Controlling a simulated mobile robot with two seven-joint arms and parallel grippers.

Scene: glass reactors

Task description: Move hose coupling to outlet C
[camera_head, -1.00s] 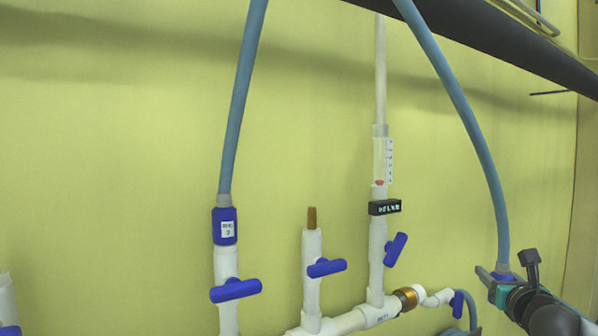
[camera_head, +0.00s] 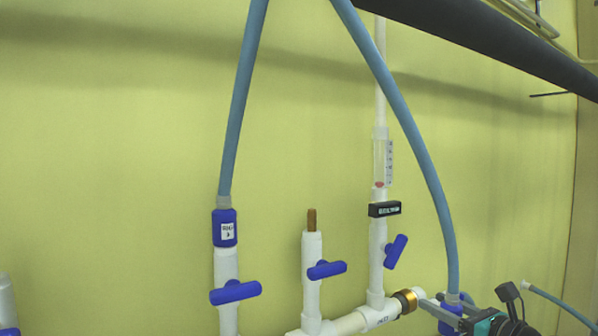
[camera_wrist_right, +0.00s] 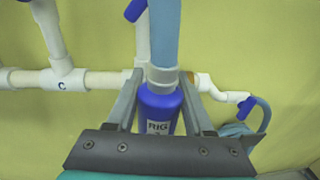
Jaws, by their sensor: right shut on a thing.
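The hose coupling (camera_head: 450,318) is a blue cylinder at the end of a blue-grey hose, at the lower right of the head view. My right gripper (camera_head: 440,312) is shut on it. In the right wrist view the coupling (camera_wrist_right: 160,108) stands between the two fingers, with a label reading "RIG". A white tee marked "C" (camera_wrist_right: 62,84) lies to its left there, with a pipe rising from it. In the head view a white stub with a brown tip (camera_head: 312,245) and a blue valve handle stands left of my gripper. My left gripper is not in view.
Another hose ends in a blue coupling (camera_head: 225,228) on the left pipe. A clear flowmeter (camera_head: 382,162) with a small display stands between the stub and my right gripper. A dark bar (camera_head: 480,38) crosses the upper right.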

